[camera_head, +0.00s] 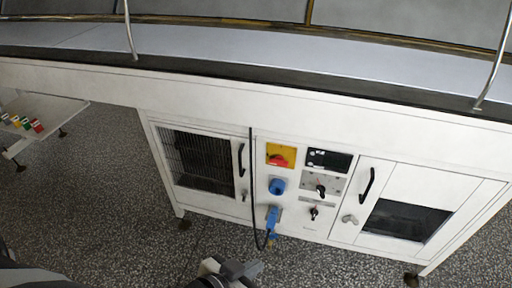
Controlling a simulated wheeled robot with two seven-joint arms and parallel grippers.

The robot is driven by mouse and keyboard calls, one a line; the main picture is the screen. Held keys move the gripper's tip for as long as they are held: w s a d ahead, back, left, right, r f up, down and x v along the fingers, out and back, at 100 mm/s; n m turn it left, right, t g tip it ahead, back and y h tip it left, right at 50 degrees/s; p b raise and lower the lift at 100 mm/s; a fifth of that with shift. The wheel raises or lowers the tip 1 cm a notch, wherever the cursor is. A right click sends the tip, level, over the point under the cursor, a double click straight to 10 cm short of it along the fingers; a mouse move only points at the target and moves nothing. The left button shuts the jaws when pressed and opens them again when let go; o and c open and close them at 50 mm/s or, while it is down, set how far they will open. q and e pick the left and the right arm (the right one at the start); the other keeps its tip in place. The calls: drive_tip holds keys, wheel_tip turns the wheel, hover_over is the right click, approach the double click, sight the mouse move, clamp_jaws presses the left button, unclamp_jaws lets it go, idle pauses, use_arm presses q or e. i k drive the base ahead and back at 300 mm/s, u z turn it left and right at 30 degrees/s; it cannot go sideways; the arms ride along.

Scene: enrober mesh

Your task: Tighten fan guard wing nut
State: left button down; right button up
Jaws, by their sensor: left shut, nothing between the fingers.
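A dark barred guard (197,160) fills the opening of the cabinet's left door. A small metal fitting (243,195) sits below that door's black handle, and a larger silver wing-shaped piece (349,219) sits on the right door, left of its dark window. I cannot tell for sure which of these is the wing nut. My left gripper (232,269) is at the bottom edge of the view, partly cut off, in front of and below the cabinet. It is shut and empty, apart from both fittings. My right gripper is not in view.
The white cabinet (310,226) carries a red-and-yellow switch (280,155), a blue socket (277,186), a blue plug (272,217) on a hanging black cable, and black knobs. A conveyor bed (230,52) runs above. A low table (55,108) with coloured items stands left. Speckled floor is open.

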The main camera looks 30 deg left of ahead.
sight(244, 192)
drive_tip(key=u, duration=1)
drive_tip(key=k, duration=0.5)
drive_tip(key=z, duration=1.55)
drive_tip(key=i, duration=0.8)
drive_tip(key=u, duration=1.6)
drive_tip(key=i, duration=0.5)
drive_tip(key=z, duration=0.05)
